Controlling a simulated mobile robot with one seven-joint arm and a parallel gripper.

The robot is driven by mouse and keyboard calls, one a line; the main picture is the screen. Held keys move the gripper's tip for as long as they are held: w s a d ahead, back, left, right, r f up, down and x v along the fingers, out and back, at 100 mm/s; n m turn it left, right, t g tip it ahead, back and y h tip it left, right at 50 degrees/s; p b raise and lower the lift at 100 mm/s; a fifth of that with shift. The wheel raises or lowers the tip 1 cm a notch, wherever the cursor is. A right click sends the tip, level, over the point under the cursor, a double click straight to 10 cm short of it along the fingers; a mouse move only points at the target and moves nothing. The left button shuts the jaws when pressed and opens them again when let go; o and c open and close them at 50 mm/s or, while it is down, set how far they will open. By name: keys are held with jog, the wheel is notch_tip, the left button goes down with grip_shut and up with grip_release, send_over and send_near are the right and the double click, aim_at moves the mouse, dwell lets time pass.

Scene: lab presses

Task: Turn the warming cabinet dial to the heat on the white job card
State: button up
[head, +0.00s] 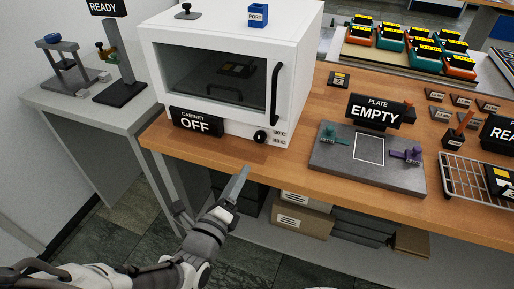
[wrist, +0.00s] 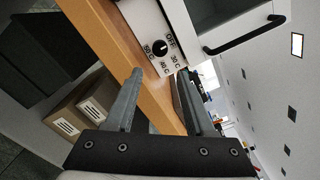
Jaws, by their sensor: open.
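The warming cabinet (head: 292,60) is a white box with a dark window, standing on the wooden bench. Its black round dial (head: 260,136) is at the front's lower right; it also shows in the wrist view (wrist: 159,47), ringed by small heat labels and an OFF label. I cannot tell surely where its pointer stands. The cabinet sign (head: 195,122) reads OFF. My gripper (head: 240,183) is open and empty, in front of and below the dial, apart from it. In the wrist view its two fingers (wrist: 160,76) point towards the panel. I cannot make out a white job card.
The cabinet's black door handle (head: 276,95) is just above the dial. A plate (head: 328,162) with an EMPTY sign (head: 375,112) lies to the right on the bench. Boxes (head: 301,218) sit below the bench. Space before the dial looks clear.

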aim_at(259, 140)
jog(key=b+x, duration=0.2)
jog(key=x, duration=0.1)
jog(key=b+x, duration=0.2)
jog(key=x, duration=0.2)
jog(key=b+x, duration=0.2)
jog(key=x, duration=0.2)
jog(key=shift+f, duration=0.3)
jog(key=shift+w+d+r+b, duration=0.15)
jog(key=shift+w+b, duration=0.05)
jog(key=shift+w, duration=0.25)
jog(key=shift+w+d+r+b, duration=0.1)
jog(key=shift+w+d+b, duration=0.05)
jog(key=shift+w, duration=0.3)
grip_shut()
